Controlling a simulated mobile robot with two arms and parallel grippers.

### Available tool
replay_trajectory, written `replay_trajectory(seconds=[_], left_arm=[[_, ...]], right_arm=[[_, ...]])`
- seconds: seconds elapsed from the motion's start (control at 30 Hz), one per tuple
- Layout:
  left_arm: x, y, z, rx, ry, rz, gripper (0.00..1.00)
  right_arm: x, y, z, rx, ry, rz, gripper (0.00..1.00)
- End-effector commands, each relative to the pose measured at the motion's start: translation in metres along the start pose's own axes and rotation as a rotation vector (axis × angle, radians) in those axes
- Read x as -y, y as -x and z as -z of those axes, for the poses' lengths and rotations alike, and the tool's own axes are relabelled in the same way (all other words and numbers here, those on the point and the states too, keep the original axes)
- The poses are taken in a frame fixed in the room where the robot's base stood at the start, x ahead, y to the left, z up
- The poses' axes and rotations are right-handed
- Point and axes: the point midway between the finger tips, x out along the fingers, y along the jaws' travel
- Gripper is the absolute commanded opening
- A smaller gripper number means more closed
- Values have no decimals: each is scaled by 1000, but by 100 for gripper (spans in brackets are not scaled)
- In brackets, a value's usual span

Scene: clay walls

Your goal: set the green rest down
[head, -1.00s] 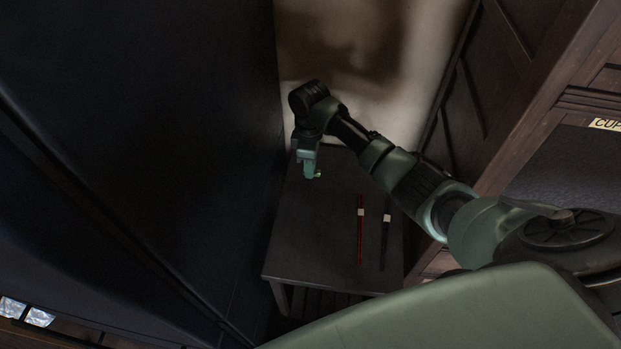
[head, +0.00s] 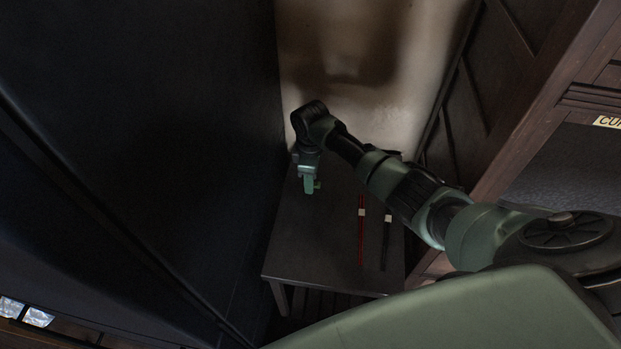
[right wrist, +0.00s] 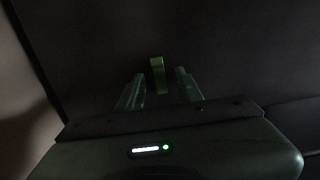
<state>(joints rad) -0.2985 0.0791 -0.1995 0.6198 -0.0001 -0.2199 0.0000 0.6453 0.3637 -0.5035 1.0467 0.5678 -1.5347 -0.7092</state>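The green rest (right wrist: 157,75) is a small green block in the right wrist view. It lies between and just beyond the fingertips of my right gripper (right wrist: 159,88), with a dark gap on each side. The gripper is open around it. In the head view the right gripper (head: 309,185) is low over the back left of the dark table (head: 310,240), and a bit of the green rest (head: 317,184) shows beside its finger. The rest appears to be at the tabletop, but its underside is hidden. My left gripper is not in view.
A red stick (head: 361,235) and a black stick (head: 385,240), each with a pale band, lie side by side on the table's right half. A tall dark panel (head: 140,140) borders the left and a wooden cabinet (head: 540,110) the right. The table's front left is clear.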

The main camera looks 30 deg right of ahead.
Motion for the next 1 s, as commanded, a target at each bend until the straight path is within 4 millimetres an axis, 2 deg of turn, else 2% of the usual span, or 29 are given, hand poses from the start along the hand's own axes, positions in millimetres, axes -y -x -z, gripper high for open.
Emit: replay_trajectory(seconds=[0.27,0.37,0.47,0.8,1.0], left_arm=[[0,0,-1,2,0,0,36],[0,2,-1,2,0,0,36],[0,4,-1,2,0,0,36],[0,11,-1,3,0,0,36],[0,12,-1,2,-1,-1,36]], right_arm=[[0,1,0,0,0,0,35],[0,7,0,-1,1,-1,35],[-1,21,0,-2,1,-2,35],[-1,93,1,-3,1,-2,35],[-1,118,0,-1,0,-1,35]])
